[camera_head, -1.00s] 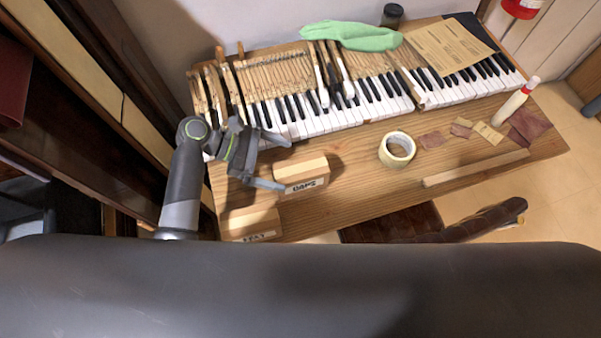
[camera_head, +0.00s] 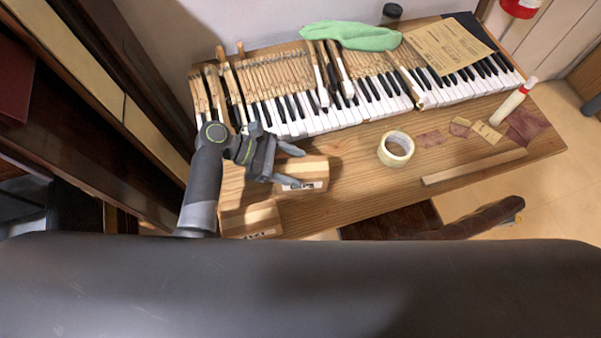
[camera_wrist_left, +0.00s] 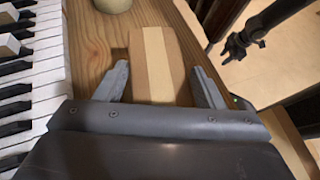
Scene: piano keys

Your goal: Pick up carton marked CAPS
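The carton marked CAPS (camera_head: 314,168) is a light wooden-brown box with a paler stripe, lying on the workbench left of the tape roll. Its label faces the front edge and a finger partly covers it. My left gripper (camera_head: 297,167) is open, with one finger at the far side and the other at the label side. In the left wrist view the carton (camera_wrist_left: 156,60) lies between the two spread fingers (camera_wrist_left: 160,78), with small gaps. My right gripper (camera_wrist_left: 241,46) shows small in the left wrist view, off the bench, its fingers apparently apart.
A second, similar carton (camera_head: 250,217) stands close by at the bench's front left corner. The piano keyboard (camera_head: 305,122) runs behind. The tape roll (camera_head: 396,150) is to the right, with a wooden strip (camera_head: 474,167) beyond. Bare bench lies between carton and tape.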

